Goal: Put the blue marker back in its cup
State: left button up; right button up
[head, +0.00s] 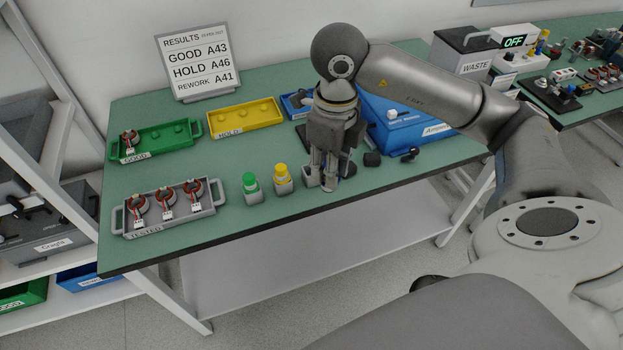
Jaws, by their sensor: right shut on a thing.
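My right gripper (325,182) points down near the front edge of the green table and is shut on the blue marker. Its fingers hide most of the marker. A grey cup (311,179) stands right at the fingers, partly covered by them. I cannot tell whether the marker's tip is inside the cup or beside it. To the left stand a cup with a yellow marker (281,171) and a cup with a green marker (250,182). My left gripper is not in view.
A grey TESTED tray (182,223) with several stators lies at the front left. A green GOOD tray (165,137) holds one stator; a yellow HOLD tray (245,117) looks empty. A blue bin (400,125) stands behind my gripper. Small dark parts (372,159) lie to its right.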

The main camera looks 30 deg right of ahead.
jog(key=w+d+f+m+p, duration=0.1)
jog(key=w+f+m, duration=0.3)
jog(key=w+d+f+m+p, duration=0.1)
jog(key=w+d+f+m, duration=0.1)
jog(key=w+f+m, duration=0.2)
jog(key=w+d+f+m+p, duration=0.1)
jog(key=w+d+f+m, duration=0.1)
jog(key=w+f+m, duration=0.2)
jog(key=shift+w+d+f+m, duration=0.1)
jog(key=shift+w+f+m, duration=0.1)
jog(key=shift+w+m, duration=0.3)
jog(key=shift+w+f+m, duration=0.15)
jog(key=shift+w+m, duration=0.15)
jog(key=shift+m, duration=0.4)
jog(key=shift+f, duration=0.25)
